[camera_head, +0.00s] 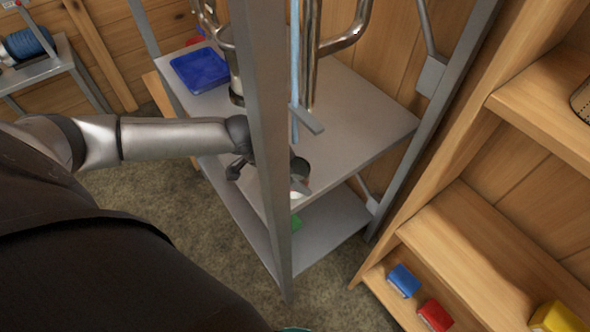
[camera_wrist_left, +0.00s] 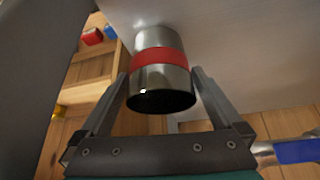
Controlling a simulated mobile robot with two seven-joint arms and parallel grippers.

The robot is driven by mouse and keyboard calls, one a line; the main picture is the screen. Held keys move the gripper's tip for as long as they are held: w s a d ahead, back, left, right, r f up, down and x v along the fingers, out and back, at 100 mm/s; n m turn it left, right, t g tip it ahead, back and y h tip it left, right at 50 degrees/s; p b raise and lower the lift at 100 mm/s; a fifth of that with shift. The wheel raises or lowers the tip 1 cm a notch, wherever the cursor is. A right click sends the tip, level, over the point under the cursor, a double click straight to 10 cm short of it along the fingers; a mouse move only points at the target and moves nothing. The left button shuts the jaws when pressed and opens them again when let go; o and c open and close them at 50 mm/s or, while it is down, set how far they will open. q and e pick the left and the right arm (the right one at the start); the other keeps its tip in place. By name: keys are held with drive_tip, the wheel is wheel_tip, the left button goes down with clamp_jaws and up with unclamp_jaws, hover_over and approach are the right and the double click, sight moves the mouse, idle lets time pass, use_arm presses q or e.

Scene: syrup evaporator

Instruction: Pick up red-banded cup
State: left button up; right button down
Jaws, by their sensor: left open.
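The red-banded cup (camera_wrist_left: 160,60) is a shiny metal cylinder with a red band around its middle. In the left wrist view it sits against the pale shelf, its dark open end toward the camera. My left gripper (camera_wrist_left: 160,82) is open, with one finger on each side of the cup and visible gaps. In the head view my left gripper (camera_head: 242,166) is at the shelf edge, partly hidden behind the metal post. My right gripper is not in view.
The upright metal post (camera_head: 262,100) stands in front of the gripper. A blue tray (camera_head: 199,70) lies on the grey shelf (camera_head: 350,120), near metal pipes (camera_head: 310,50). A wooden shelf unit at right holds blue (camera_head: 403,281), red (camera_head: 435,315) and yellow (camera_head: 557,318) items.

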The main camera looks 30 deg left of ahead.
use_arm(q)
drive_tip(key=shift+x, duration=1.4)
drive_tip(key=shift+c, duration=0.2)
drive_tip(key=c, duration=1.3)
drive_tip(key=shift+r, duration=0.2)
